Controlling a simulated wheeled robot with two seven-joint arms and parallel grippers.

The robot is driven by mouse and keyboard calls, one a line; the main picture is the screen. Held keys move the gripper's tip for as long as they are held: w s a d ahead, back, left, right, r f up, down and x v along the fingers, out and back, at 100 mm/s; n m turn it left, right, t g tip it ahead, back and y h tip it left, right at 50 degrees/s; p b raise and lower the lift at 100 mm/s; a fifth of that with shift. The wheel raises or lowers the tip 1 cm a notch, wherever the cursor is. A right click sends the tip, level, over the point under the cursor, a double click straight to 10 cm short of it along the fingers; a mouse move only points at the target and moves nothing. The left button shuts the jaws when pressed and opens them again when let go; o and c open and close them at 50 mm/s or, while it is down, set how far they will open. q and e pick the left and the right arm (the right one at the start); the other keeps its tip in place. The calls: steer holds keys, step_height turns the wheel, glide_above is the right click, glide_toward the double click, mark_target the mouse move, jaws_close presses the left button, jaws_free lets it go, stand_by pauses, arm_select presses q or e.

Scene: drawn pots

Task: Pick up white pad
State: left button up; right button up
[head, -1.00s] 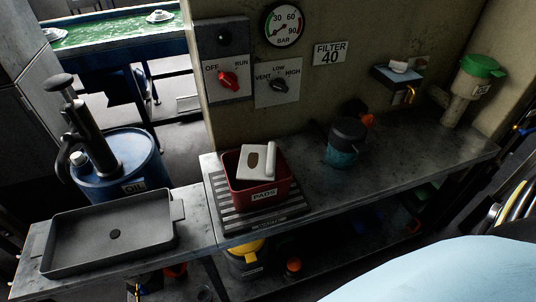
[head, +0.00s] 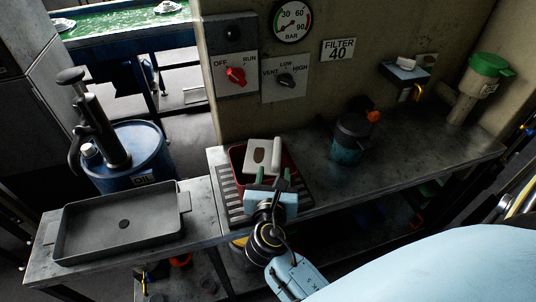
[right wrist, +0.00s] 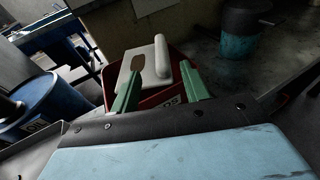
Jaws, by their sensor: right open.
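The white pad (head: 258,153) stands tilted in the red bin (head: 293,173) on the bench, its upper part above the rim. It has a brown oval patch and a thick rounded bar along its right side. My right gripper (head: 270,184) is in front of the bin, jaws open and empty, green fingers pointing at the pad. In the right wrist view the pad (right wrist: 137,65) shows beyond and between the fingers (right wrist: 160,88), with a gap. The pad's lower part is hidden in the bin. My left gripper is not in view.
The red bin stands on a ribbed mat (head: 228,195). A grey tray (head: 85,238) lies to the left, before a blue oil drum (head: 151,153) with a pump. A dark and teal container (head: 347,150) stands to the right. The bench between bin and container is clear.

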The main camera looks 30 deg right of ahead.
mark_target(277, 152)
steer(key=x, duration=0.3)
steer(key=shift+w+d, duration=0.15)
steer(key=shift+w, duration=0.05)
steer(key=shift+x, duration=2.7)
steer(key=shift+d+r, duration=0.1)
steer(key=shift+r, duration=0.05)
steer(key=shift+c, duration=0.5)
jaws_close()
